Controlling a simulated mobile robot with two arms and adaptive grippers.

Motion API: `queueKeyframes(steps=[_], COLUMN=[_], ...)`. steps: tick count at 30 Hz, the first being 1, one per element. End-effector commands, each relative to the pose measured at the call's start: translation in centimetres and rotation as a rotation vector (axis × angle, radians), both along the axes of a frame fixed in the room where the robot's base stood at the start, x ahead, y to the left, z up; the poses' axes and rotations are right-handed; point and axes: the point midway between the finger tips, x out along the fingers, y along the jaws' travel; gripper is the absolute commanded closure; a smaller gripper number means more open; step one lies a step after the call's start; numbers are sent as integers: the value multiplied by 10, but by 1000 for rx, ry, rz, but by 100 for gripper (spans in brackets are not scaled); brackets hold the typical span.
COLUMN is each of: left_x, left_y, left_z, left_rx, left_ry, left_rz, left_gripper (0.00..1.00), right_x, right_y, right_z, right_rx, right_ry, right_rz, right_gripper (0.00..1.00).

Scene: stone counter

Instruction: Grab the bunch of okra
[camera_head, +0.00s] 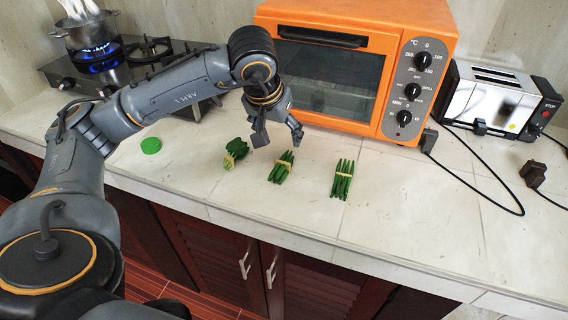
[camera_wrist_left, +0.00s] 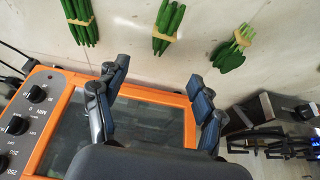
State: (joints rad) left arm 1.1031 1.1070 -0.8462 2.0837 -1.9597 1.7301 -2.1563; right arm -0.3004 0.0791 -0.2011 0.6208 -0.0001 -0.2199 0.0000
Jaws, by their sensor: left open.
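Three banded green bundles lie in a row on the counter. The middle bundle (camera_head: 281,167) has short pod-like pieces and looks most like the okra; it also shows at the top of the left wrist view (camera_wrist_left: 168,25). The right bundle (camera_head: 342,180) has longer, straight pieces, so I cannot fully tell the two apart. The left bundle (camera_head: 235,154) is leafy. My left gripper (camera_head: 279,138) is open and empty above the counter, just behind the middle bundle. Its spread fingers show in the left wrist view (camera_wrist_left: 158,74). My right gripper is not in view.
An orange toaster oven (camera_head: 350,70) stands close behind the gripper. A toaster (camera_head: 495,98) with cables is at the right. A stove with a lit burner (camera_head: 95,50) and pot is at the left. The front counter is clear.

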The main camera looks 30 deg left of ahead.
Motion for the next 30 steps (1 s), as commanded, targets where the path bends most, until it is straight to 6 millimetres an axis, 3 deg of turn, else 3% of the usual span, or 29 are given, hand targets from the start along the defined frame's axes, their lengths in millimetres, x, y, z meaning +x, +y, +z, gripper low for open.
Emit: queueKeyframes(steps=[3, 9, 16, 24, 30], left_x=[8, 21, 27, 40, 43], left_y=[1, 3, 5, 10, 11], left_z=[-25, -55, -70, -106, -113], left_rx=[-2, -5, -5, -7, -5], left_ry=[8, 4, 3, 4, 1], left_rz=[0, -2, -1, -1, -2], left_gripper=[31, 31, 31, 31, 31], right_x=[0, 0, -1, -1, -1], right_y=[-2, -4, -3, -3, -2], right_z=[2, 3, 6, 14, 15], right_rx=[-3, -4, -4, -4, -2], right_ry=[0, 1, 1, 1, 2], right_rz=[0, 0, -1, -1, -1], right_gripper=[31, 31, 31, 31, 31])
